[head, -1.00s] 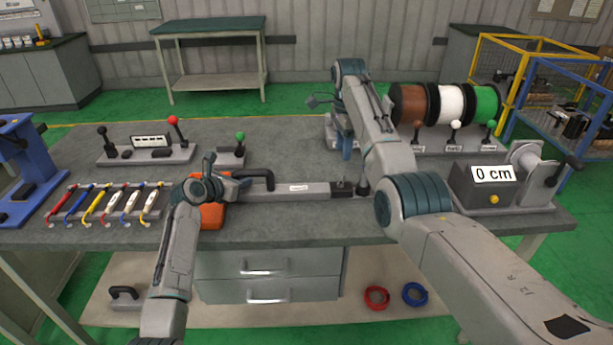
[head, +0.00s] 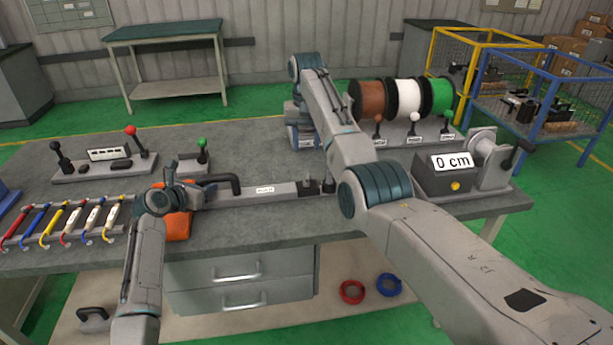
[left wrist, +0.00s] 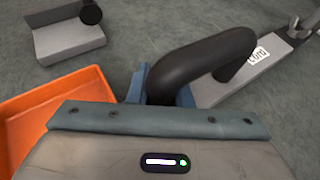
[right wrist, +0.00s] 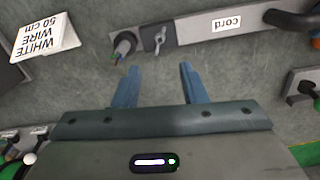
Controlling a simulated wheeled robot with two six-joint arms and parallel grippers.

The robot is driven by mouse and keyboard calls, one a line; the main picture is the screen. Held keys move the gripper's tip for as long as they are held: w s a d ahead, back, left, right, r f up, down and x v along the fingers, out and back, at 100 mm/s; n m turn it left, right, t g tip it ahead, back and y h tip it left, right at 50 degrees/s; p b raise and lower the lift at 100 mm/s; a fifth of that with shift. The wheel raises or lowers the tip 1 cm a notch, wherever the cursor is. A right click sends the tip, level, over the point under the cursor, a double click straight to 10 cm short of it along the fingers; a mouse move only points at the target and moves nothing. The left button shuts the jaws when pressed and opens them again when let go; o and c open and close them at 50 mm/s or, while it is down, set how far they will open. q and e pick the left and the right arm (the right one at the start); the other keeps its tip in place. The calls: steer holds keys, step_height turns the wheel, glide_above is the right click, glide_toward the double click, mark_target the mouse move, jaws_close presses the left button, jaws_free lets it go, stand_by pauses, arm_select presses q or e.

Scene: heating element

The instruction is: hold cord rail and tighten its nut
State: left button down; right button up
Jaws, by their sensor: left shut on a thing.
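The cord rail (head: 265,192) is a grey bar labelled "cord", lying on the bench with a black bent handle (head: 225,180) at its left end. My left gripper (left wrist: 163,90) is shut on the lower end of that handle. The handle also shows in the left wrist view (left wrist: 205,50). At the rail's other end stand a small metal wing-like nut (right wrist: 160,38) and a dark round post (right wrist: 124,44) beside it. My right gripper (right wrist: 160,86) is open and empty, on the far side of the rail, apart from the nut. In the head view my right arm partly hides it.
An orange tray (head: 177,225) sits beside the left gripper. A rack of coloured wires (head: 70,222) is at left, lever boxes (head: 105,165) behind. Wire spools (head: 405,97) and the "0 cm" winder (head: 447,178) stand at right. A white-wire card (right wrist: 42,36) shows near the right gripper.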

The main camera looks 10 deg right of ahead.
mark_target(307, 182)
step_height(307, 182, down, 12)
steer(key=shift+r, duration=0.2)
jaws_close()
